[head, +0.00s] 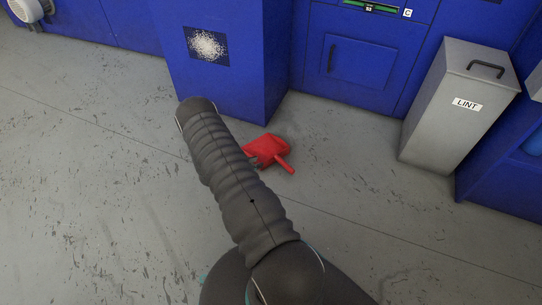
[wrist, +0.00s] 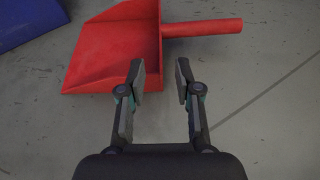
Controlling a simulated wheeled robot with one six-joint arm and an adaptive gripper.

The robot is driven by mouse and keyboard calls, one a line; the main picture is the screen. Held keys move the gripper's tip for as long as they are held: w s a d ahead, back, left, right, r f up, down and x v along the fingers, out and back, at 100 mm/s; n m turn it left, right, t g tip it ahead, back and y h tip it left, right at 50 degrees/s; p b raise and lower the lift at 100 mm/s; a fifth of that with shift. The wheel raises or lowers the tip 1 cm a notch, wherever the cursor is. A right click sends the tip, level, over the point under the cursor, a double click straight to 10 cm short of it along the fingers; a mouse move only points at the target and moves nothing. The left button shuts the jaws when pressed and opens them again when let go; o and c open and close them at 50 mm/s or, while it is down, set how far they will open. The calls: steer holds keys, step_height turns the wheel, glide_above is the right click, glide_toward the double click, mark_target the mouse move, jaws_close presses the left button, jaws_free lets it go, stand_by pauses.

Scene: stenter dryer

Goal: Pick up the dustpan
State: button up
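A red dustpan (head: 268,148) lies on the grey floor near the foot of the blue machine in the head view, partly hidden by my arm. In the wrist view the dustpan (wrist: 105,42) shows its wide pan at the upper left, and its round handle (wrist: 203,28) points right. My gripper (wrist: 159,75) is open and empty, with its two fingers apart. Its left fingertip overlaps the pan's right edge in the picture, and the handle lies beyond the fingertips. I cannot tell whether the finger touches the pan. In the head view my gripper is mostly hidden behind my arm.
A blue machine (head: 230,85) with a corner jutting onto the floor stands just behind the dustpan. A grey bin labelled LINT (head: 440,120) stands at the right. The floor (head: 90,180) at the left and front is clear.

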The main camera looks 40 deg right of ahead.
steer(key=shift+f+x, duration=0.2)
steer(key=shift+x, duration=3.4)
steer(key=shift+a, duration=0.15)
jaws_close()
